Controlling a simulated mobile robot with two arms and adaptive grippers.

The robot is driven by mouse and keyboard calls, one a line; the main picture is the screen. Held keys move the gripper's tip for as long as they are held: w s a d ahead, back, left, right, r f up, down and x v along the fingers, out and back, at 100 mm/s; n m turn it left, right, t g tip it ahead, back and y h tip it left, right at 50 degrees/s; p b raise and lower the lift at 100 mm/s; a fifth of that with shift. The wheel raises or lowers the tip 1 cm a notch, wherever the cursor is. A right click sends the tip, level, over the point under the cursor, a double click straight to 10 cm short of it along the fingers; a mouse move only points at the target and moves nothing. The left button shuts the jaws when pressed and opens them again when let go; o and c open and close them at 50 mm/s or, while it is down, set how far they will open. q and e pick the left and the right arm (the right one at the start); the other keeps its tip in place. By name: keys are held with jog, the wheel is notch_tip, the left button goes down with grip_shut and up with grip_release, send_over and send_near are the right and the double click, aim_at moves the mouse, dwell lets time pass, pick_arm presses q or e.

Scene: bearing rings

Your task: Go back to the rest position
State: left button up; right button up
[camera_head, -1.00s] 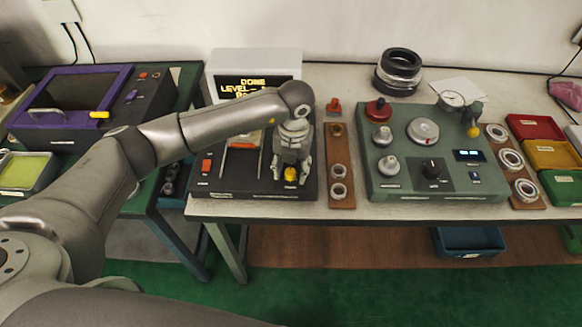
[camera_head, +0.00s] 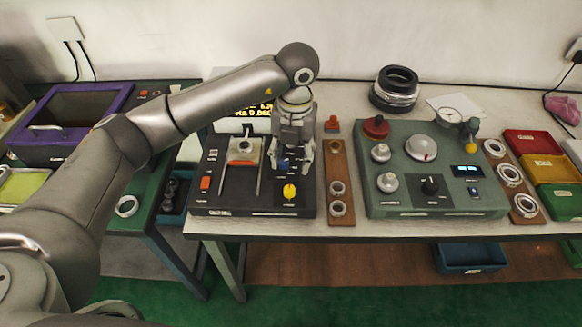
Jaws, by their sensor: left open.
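My left arm comes in from the left and reaches over the workbench. My left gripper (camera_head: 292,172) points down above the black device (camera_head: 240,203), with its fingers apart and nothing seen between them. The device's yellow knob (camera_head: 290,191) shows just in front of the gripper, clear of the fingers. The arm and gripper hide part of the display behind the device. My right gripper is out of the frame.
A green test station (camera_head: 400,150) stands right of a wooden strip (camera_head: 339,165) with rings. Another ring strip (camera_head: 513,180) and coloured bins (camera_head: 533,142) are farther right. A purple-framed box (camera_head: 122,101) is at left. One ring (camera_head: 127,206) lies on the left table.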

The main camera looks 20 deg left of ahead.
pick_arm(q)
jog(key=shift+r, duration=0.35)
